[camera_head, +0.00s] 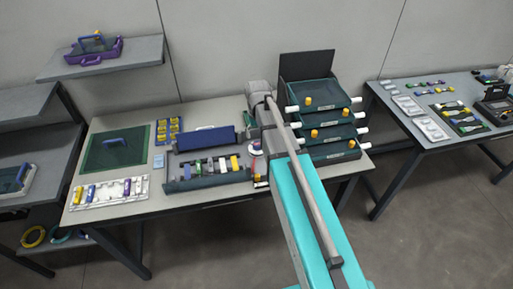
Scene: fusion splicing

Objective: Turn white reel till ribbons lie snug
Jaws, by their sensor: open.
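The white reel (256,150) is a small pale round piece at the right end of the tray station on the middle table, partly hidden by my arm. My gripper (252,133) shows small and dark at the end of my arm, open, just above or beside the reel. I cannot tell whether it touches the reel. The ribbons are too small to make out. A thin reddish line (254,165) shows below the reel.
The grey tray station (180,184) holds several coloured blocks. A green mat (116,148) and a white rack (106,191) lie to the left. A stack of drawers (318,121) with white and orange knobs stands close to the right of my arm.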

